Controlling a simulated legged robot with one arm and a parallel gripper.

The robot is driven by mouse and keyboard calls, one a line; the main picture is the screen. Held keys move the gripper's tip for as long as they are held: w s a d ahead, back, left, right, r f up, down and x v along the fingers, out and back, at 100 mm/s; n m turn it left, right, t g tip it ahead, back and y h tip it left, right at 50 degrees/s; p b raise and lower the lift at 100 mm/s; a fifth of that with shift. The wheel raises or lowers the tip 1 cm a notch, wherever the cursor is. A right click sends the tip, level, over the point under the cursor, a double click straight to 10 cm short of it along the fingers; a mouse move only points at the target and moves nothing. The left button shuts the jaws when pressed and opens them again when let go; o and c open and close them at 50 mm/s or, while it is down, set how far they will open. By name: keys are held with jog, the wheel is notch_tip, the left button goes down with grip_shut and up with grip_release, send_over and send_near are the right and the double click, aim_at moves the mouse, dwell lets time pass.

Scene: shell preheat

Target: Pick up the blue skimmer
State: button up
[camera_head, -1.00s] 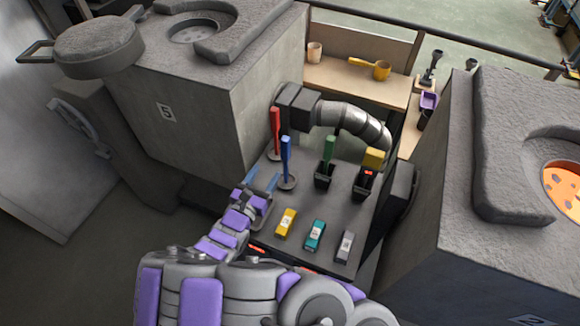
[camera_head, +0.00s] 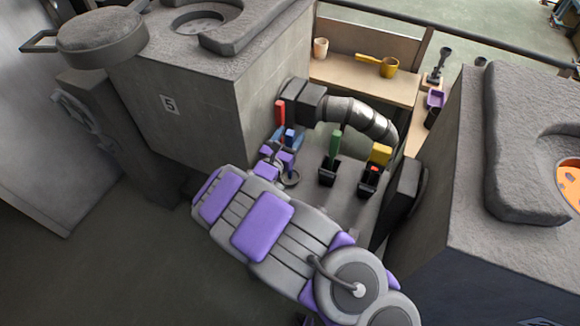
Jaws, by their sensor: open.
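The blue skimmer (camera_head: 290,134) stands upright by its round holder (camera_head: 290,178) on the dark bench between the two furnace blocks. Only the upper part of its blue handle shows; my gripper and arm hide the rest. My gripper (camera_head: 284,143) is open, with its fingers at the blue handle. I cannot tell whether they touch it. A red-handled tool (camera_head: 280,112) stands just behind and to the left, close to the fingers.
A green-handled tool (camera_head: 335,143) and a yellow-topped one (camera_head: 381,154) stand in dark holders to the right. A grey pipe (camera_head: 358,116) curves behind them. The concrete block marked 5 (camera_head: 190,130) is close on the left. A shelf (camera_head: 350,73) holds a cup and a yellow ladle.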

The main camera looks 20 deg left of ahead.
jog(key=shift+w, duration=1.4)
jog(key=c, duration=1)
